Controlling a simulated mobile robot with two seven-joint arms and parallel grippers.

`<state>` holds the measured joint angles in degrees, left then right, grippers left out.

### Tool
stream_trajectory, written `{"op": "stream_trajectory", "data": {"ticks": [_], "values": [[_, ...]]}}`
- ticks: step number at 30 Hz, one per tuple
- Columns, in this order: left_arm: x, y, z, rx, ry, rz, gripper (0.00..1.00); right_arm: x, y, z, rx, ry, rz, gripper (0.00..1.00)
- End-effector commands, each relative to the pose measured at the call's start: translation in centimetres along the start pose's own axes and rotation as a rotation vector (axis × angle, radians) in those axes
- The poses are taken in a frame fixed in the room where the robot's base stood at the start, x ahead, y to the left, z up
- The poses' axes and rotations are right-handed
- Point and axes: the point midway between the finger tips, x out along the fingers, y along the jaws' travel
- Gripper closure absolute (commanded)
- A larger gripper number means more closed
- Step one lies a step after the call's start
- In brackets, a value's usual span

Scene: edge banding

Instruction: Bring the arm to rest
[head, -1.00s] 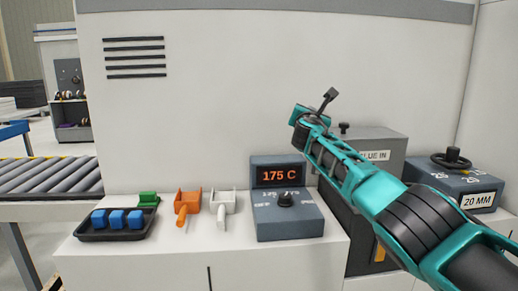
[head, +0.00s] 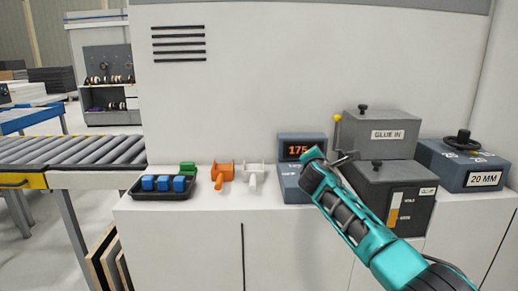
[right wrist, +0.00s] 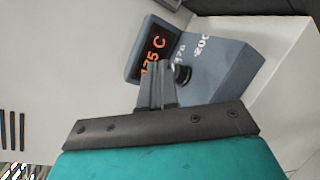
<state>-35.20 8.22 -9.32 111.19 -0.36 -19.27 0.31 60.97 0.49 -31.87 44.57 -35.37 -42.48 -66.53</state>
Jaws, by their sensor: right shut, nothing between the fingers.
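My right arm comes in from the lower right of the head view. Its gripper (head: 344,158) is in front of the temperature control box (head: 290,182) and hides part of it. In the right wrist view the gripper (right wrist: 157,68) is shut and empty, its fingers pointing toward the box (right wrist: 225,68) with its orange "175 C" display (right wrist: 153,55) and black knob (right wrist: 183,74). I cannot tell the exact gap between fingers and box. My left gripper is not in view.
A grey "GLUE IN" unit (head: 385,135) and a "20 MM" box (head: 470,165) stand at right. A roller conveyor (head: 75,151) is further left.

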Motion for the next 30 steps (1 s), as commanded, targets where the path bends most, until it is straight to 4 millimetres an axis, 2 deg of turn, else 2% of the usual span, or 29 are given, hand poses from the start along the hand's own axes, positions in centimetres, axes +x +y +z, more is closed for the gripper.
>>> {"op": "stream_trajectory", "data": {"ticks": [1, 6, 8, 13, 18, 22, 27, 30], "values": [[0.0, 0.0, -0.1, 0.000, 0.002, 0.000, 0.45, -0.9, -2.6, -2.1, 0.088, 0.036, -0.041, 1.00], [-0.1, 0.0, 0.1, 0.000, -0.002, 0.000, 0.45, -5.3, -10.7, -7.2, 0.413, 0.118, -0.207, 1.00], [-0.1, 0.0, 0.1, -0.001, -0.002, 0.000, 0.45, -7.2, -13.5, -8.6, 0.525, 0.137, -0.273, 1.00], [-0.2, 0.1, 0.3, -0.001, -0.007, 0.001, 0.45, -13.6, -20.9, -11.3, 0.828, 0.158, -0.476, 1.00], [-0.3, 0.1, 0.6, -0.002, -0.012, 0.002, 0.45, -21.1, -27.4, -12.2, 1.100, 0.131, -0.690, 1.00], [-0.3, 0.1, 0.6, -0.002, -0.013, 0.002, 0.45, -27.5, -31.4, -11.8, 1.284, 0.081, -0.853, 1.00], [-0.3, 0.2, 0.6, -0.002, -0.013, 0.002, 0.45, -34.8, -34.5, -10.3, 1.462, -0.002, -1.024, 1.00], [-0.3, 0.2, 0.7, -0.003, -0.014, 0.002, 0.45, -38.0, -35.4, -9.4, 1.529, -0.046, -1.096, 1.00]]}}
